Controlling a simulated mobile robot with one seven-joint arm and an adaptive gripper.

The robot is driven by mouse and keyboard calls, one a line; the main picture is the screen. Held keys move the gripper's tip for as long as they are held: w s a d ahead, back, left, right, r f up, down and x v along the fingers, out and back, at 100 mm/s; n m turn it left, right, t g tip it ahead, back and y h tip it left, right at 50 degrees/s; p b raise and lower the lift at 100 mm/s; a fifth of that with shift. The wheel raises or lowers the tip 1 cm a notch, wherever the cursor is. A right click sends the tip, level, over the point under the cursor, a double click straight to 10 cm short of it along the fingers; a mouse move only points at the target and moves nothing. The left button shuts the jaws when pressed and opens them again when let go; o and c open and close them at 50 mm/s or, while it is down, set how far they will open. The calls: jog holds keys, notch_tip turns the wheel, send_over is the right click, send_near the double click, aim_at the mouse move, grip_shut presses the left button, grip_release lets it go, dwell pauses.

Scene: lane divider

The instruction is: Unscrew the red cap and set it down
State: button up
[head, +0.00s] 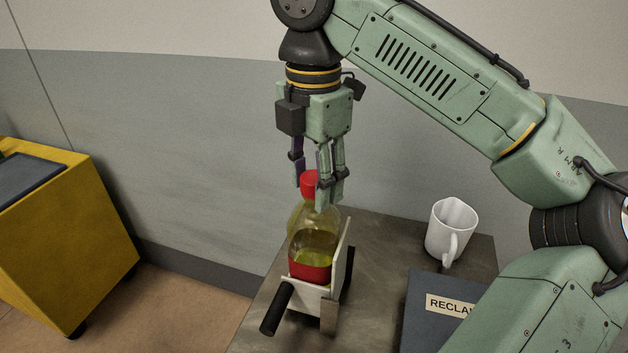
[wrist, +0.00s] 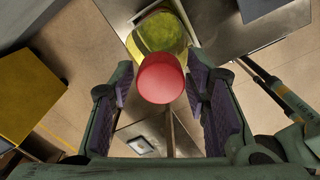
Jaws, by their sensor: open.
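The red cap (head: 310,184) sits on top of a clear bottle (head: 314,240) with yellow-green liquid and a red band near its base. The bottle stands upright in a pale holder (head: 327,298) with black handles, on a metal table. My gripper (head: 318,188) points down over the bottle, its fingers around the cap's height. In the wrist view the cap (wrist: 161,78) lies between the two purple-padded fingers (wrist: 167,100), with a gap on each side. The gripper is open and holds nothing. Part of the cap's edge is hidden by a finger in the head view.
A white mug (head: 451,230) stands on the table to the right. A dark box labelled "RECLA..." (head: 430,315) lies in front of it, partly hidden by my arm. Bare tabletop (head: 385,245) shows between bottle and mug. A yellow cabinet (head: 75,240) stands at the left.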

jog(key=shift+m, duration=0.9)
jog(key=shift+m, duration=0.8)
jog(key=shift+m, duration=0.9)
jog(key=shift+m, duration=0.9)
jog(key=shift+c, duration=0.4)
